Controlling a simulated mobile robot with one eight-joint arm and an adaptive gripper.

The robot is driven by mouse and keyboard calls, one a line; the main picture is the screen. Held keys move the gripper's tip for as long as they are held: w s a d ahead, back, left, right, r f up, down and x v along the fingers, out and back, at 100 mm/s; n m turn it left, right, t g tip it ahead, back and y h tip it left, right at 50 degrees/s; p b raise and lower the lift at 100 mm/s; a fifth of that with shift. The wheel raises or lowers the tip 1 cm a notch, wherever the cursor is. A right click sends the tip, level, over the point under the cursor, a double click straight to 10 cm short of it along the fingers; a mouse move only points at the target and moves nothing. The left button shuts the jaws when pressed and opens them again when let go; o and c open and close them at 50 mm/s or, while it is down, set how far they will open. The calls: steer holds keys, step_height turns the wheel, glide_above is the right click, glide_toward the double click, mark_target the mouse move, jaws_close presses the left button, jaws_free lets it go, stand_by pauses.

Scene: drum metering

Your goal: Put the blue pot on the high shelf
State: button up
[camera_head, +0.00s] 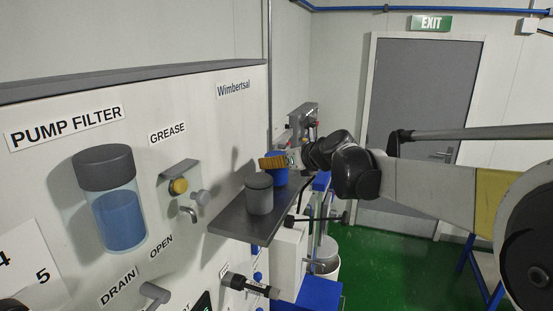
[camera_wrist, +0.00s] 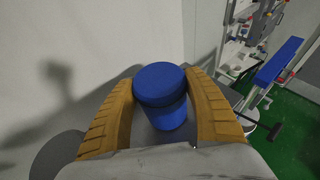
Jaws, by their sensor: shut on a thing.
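The blue pot (camera_wrist: 160,88) is a short blue cylinder with a lid. In the wrist view it stands between the two yellow fingers of my gripper (camera_wrist: 162,105), which are shut on it. In the head view the blue pot (camera_head: 278,177) shows partly behind my gripper (camera_head: 273,163) and the grey pot. It is at the far part of the grey high shelf (camera_head: 238,222). It looks upright; I cannot tell whether its base touches the shelf.
A grey pot (camera_head: 259,195) stands on the shelf close to the blue pot. The wall panel (camera_head: 225,130) is left of the shelf, with a grease tap (camera_head: 178,187) and a pump filter (camera_head: 118,200). The shelf's near end is bare. Equipment stands below and beyond the shelf.

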steer(key=shift+w+f, duration=0.1)
steer(key=shift+f, duration=0.2)
steer(key=shift+f, duration=0.2)
steer(key=o, duration=1.3)
steer(key=shift+o, duration=0.2)
steer(key=shift+r, duration=0.15)
